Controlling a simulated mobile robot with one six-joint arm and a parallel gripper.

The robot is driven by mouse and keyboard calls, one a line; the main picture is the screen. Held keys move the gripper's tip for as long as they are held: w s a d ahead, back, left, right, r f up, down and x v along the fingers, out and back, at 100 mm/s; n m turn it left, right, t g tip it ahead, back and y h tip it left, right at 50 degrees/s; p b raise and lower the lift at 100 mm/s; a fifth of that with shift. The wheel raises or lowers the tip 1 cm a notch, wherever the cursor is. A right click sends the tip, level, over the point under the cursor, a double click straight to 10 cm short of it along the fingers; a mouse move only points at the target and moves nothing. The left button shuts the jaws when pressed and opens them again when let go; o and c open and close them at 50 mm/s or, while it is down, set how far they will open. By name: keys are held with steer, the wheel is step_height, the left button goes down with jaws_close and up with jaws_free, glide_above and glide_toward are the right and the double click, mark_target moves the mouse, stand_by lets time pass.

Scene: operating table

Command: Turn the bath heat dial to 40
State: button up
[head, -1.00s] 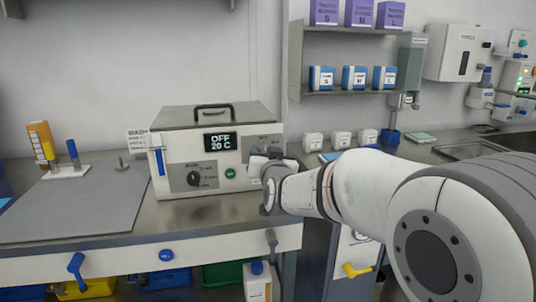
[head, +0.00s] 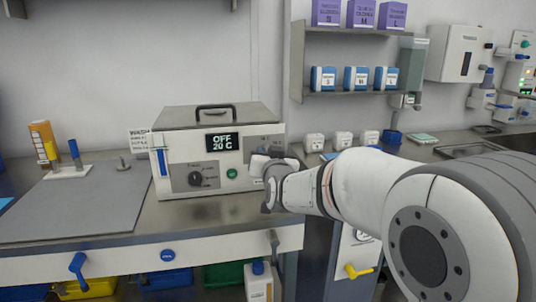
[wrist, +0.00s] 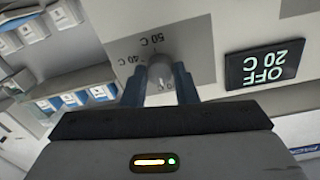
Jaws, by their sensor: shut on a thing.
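The water bath (head: 212,150) is a white box with a grey lid on the counter. Its display (head: 220,143) reads OFF 20 C; it shows upside down in the wrist view (wrist: 266,64). The heat dial (wrist: 160,72) is a grey knob on a grey panel with 50 C, 40 C and a partly hidden mark around it. My gripper (wrist: 160,86) has its blue fingers shut on the dial from both sides. In the head view my gripper (head: 266,165) hides the dial at the bath's right front. I cannot tell exactly where the dial points.
A second dial (head: 196,179) and a green button (head: 232,173) are on the bath's front. A grey mat (head: 75,207) lies to the left. Small white boxes (head: 343,140) stand behind my arm, under a shelf (head: 345,93).

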steer(key=shift+f+m+b, duration=0.15)
steer(key=shift+m+b, duration=0.15)
steer(key=shift+b, duration=0.2)
steer(key=m+b, duration=0.9)
steer(key=m, duration=0.2)
steer(key=m+g+y+b, duration=0.1)
steer(key=m+b, duration=0.7)
steer(key=m, duration=0.3)
steer(key=shift+d+b, duration=0.2)
steer(key=shift+b, duration=0.15)
steer(key=shift+m, duration=0.3)
steer(key=o, duration=1)
